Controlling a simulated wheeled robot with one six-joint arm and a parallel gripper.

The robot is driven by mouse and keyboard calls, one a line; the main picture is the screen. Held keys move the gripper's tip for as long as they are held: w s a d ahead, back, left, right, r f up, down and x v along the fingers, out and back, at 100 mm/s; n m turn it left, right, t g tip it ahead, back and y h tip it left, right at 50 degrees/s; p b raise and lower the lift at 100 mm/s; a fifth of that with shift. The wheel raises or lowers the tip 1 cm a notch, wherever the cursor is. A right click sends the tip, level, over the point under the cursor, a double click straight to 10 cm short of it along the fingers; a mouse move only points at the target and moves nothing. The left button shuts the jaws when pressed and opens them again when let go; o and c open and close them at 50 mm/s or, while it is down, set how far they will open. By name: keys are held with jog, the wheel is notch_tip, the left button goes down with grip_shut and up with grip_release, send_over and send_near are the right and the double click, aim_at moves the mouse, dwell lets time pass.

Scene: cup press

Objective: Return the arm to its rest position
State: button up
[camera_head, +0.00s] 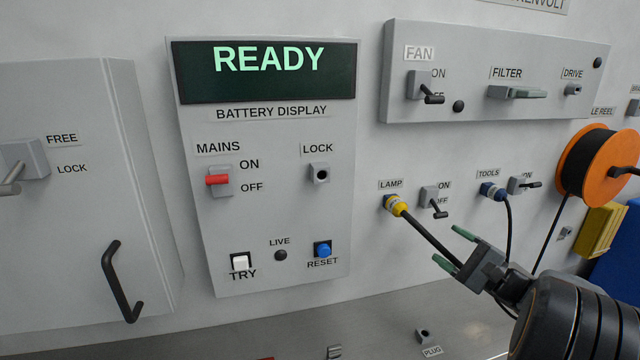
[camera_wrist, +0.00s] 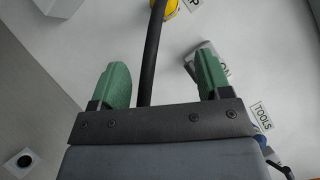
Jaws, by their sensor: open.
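My gripper (camera_head: 455,248) is at the lower right of the head view, in front of the wall below the lamp socket. Its two green fingers are apart, with nothing held between them. In the wrist view the open fingers (camera_wrist: 160,85) point toward the wall. The black lamp cable (camera_head: 428,236) runs down from the yellow lamp plug (camera_head: 396,205) toward my gripper. In the wrist view this cable (camera_wrist: 152,50) passes behind the gripper body between the fingers in the picture. I cannot tell whether it touches them. My arm fills the lower right corner.
A battery panel (camera_head: 268,235) reads READY. A grey cabinet with a black handle (camera_head: 120,282) stands left. A switch box (camera_head: 495,110) is above my gripper. The tools plug (camera_head: 492,191) with its cable and an orange reel (camera_head: 615,165) are right. The bench (camera_head: 250,340) is below.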

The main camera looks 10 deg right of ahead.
jog(key=s+a+f+n+g+h+p, duration=0.45)
jog(key=s+a+f+g, duration=0.35)
jog(key=a+f+g, duration=0.3)
jog(key=s+a+r+n+g+h+p, duration=0.2)
jog(key=s+a+r+n+h+p, duration=0.4)
jog(key=r+n, duration=0.5)
jog(key=shift+s+a+r+n+h+p, duration=0.15)
jog(key=shift+s+a+n+h+p, duration=0.25)
jog(key=shift+a+h+p, duration=0.75)
jog(key=shift+c, duration=0.5)
